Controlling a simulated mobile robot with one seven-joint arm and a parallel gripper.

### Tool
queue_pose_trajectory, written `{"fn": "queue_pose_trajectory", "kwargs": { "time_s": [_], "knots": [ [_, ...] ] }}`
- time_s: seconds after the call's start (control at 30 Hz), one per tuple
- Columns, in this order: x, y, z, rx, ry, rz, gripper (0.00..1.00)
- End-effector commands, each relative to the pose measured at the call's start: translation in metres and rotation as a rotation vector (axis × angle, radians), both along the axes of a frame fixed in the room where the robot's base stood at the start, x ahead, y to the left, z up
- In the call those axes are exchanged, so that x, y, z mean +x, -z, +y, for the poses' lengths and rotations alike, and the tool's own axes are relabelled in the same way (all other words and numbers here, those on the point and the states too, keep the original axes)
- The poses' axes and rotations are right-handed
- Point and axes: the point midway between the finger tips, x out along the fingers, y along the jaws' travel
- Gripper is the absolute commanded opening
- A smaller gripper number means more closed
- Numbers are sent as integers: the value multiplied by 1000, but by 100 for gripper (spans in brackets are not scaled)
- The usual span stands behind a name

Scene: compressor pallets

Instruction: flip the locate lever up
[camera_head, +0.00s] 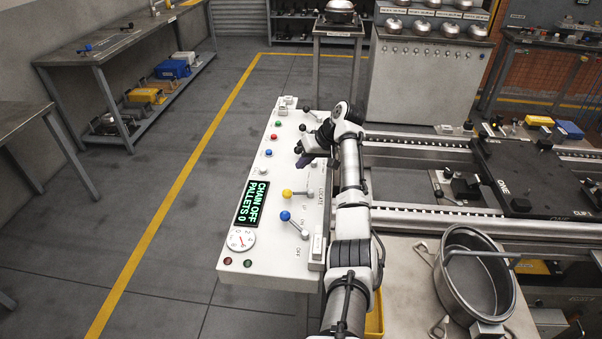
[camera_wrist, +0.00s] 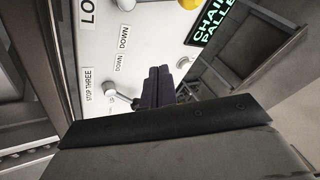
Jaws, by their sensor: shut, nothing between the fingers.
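The locate lever has a yellow knob (camera_head: 287,193) on a short rod, on the white control panel (camera_head: 262,270) beside the LOCATE label. In the head view the rod lies roughly level, with the knob to the left of its pivot. In the wrist view the yellow knob (camera_wrist: 190,3) is cut by the top edge. My gripper (camera_head: 312,178) is over the panel, just above the locate lever in the picture. In the wrist view its dark fingers (camera_wrist: 160,74) are shut and empty, near the DOWN labels and apart from the yellow knob.
A lever with a blue knob (camera_head: 285,216) is nearer on the panel. The lit display (camera_head: 252,204) reads CHAIN OFF, PALLETS 0. In the wrist view a STOP THREE lever's pivot (camera_wrist: 110,93) is close left of my fingers. A metal pot (camera_head: 447,270) stands on the right.

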Motion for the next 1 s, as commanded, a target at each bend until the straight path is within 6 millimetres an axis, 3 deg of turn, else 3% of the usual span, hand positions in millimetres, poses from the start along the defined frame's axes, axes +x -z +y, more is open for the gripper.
{"fn": "queue_pose_trajectory", "kwargs": {
  "time_s": [0.2, 0.4, 0.93, 1.0],
  "knots": [
    [14, -32, -18, -1, -2, 0, 0],
    [21, -50, -27, 0, -2, 1, 0],
    [23, -57, -31, 0, -2, 2, 0],
    [29, -57, -16, -12, -4, -36, 0]
  ]
}}
